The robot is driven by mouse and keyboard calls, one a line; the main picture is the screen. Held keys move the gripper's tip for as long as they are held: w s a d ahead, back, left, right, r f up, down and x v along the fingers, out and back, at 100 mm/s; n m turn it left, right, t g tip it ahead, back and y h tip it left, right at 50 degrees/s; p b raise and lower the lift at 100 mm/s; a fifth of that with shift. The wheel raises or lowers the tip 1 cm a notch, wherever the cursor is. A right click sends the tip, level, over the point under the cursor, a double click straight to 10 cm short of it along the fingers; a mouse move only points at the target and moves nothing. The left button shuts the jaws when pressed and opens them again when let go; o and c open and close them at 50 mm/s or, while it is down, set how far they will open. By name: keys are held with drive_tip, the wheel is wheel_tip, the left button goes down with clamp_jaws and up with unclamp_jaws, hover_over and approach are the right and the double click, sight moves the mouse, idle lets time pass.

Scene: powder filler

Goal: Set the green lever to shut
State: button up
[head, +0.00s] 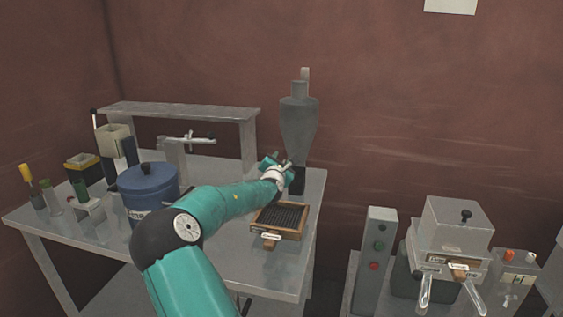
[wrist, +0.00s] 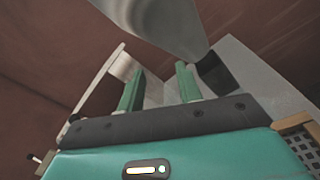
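The grey filler hopper (head: 298,125) stands at the back right of the table, with a dark outlet (head: 297,182) below its cone. I cannot make out the green lever in either view; the hopper's lower part is partly behind my gripper (head: 277,165) in the head view. In the wrist view, my gripper (wrist: 158,88) has its two green fingers apart, with nothing seen held between them. The hopper's cone (wrist: 160,22) hangs close above and beyond the fingers, and the dark outlet (wrist: 213,74) is just to the right of the right finger.
A wooden-framed tray (head: 262,229) lies in front of the hopper. A blue lidded pot (head: 145,183) and a clamp stand (head: 172,150) are to the left, before a grey shelf (head: 180,109). A button panel (head: 379,225) and a lidded machine (head: 460,215) stand apart on the right.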

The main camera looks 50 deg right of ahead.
drive_tip(key=shift+s+a+r, duration=0.3)
drive_tip(key=shift+s+a, duration=0.2)
drive_tip(key=shift+a, duration=0.05)
drive_tip(key=shift+s+a+r, duration=0.3)
drive_tip(key=shift+s+a, duration=0.2)
drive_tip(key=shift+a, duration=0.05)
